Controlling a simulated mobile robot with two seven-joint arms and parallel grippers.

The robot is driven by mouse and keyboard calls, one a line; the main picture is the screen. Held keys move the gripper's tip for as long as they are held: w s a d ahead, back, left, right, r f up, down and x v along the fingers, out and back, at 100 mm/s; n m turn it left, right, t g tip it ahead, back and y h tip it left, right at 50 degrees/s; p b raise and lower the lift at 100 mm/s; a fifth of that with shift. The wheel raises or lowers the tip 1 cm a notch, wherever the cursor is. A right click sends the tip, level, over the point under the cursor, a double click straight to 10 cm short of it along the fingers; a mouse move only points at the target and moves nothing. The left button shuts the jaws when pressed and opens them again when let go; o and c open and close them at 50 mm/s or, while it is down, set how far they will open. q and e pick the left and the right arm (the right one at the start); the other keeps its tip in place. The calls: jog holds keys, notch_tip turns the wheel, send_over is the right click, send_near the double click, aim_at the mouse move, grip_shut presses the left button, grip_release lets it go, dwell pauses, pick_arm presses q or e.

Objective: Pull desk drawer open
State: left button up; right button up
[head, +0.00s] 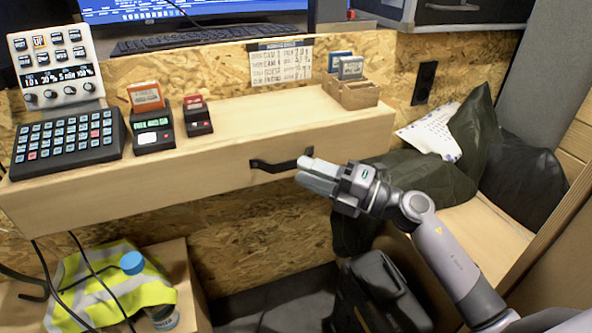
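The desk drawer front (200,178) is a long pale wood panel below the desktop. It looks flush, with no open gap visible. A black bar handle (272,166) is fixed on it right of centre. My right gripper (301,172) comes in from the lower right, its pale fingertips at the handle's right end. The fingers overlap that end in the picture and hide part of it. I cannot tell whether they touch the handle or how far apart they are. My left gripper is not in view.
The desktop holds a button panel (68,140), card devices (152,130) and a wooden card box (352,93). Dark bags (455,150) lie at right and a black case (375,290) stands below. A hi-vis vest (110,280) and bottle (133,263) are lower left.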

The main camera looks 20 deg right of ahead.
jog(key=x, duration=0.3)
jog(key=shift+w+a, duration=0.1)
jog(key=shift+c, duration=0.3)
grip_shut()
dwell(1.1)
